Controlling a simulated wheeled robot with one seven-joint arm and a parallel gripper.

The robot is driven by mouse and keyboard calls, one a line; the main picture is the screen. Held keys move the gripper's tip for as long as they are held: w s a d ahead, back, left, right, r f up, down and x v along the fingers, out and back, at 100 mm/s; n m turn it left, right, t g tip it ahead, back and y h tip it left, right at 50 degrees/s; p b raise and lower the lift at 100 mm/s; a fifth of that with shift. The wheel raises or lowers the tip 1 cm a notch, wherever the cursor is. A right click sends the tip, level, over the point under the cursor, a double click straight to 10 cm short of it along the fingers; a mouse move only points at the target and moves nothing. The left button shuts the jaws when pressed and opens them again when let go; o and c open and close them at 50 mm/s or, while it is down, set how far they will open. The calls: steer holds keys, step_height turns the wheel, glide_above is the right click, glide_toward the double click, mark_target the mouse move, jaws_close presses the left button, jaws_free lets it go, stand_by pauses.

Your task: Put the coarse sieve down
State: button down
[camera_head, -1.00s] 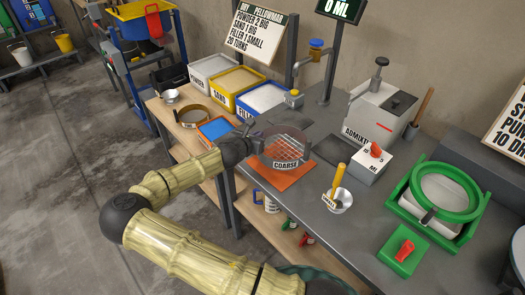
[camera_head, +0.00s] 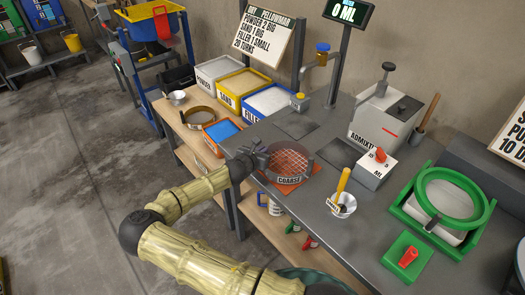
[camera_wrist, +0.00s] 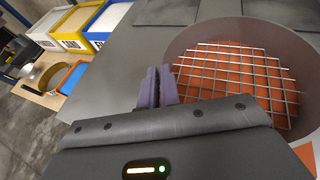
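The coarse sieve (camera_head: 290,181), a round grey-brown ring with a wire mesh and a "COARSE" label, is over the orange mat (camera_head: 313,191) near the bench's front edge. It looks level and low, on the mat or just above it; I cannot tell which. My gripper (camera_head: 262,157) is at the sieve's left side. In the wrist view, the purple fingers (camera_wrist: 156,87) are close together at the left edge of the sieve (camera_wrist: 210,35), apparently shut on its rim or grip. The exact contact is hidden. Orange shows through the mesh.
A white cup with a yellow-handled tool (camera_head: 342,205) stands right of the sieve. The admixture box (camera_head: 380,115) is behind it. A blue tray (camera_head: 220,130) and another round sieve (camera_head: 200,117) are left on the wooden bench. Grey bench surface behind the sieve is free.

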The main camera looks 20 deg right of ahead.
steer(key=c, duration=1.6)
jaws_free()
steer(key=b+v, duration=0.1)
steer(key=v, duration=1.1)
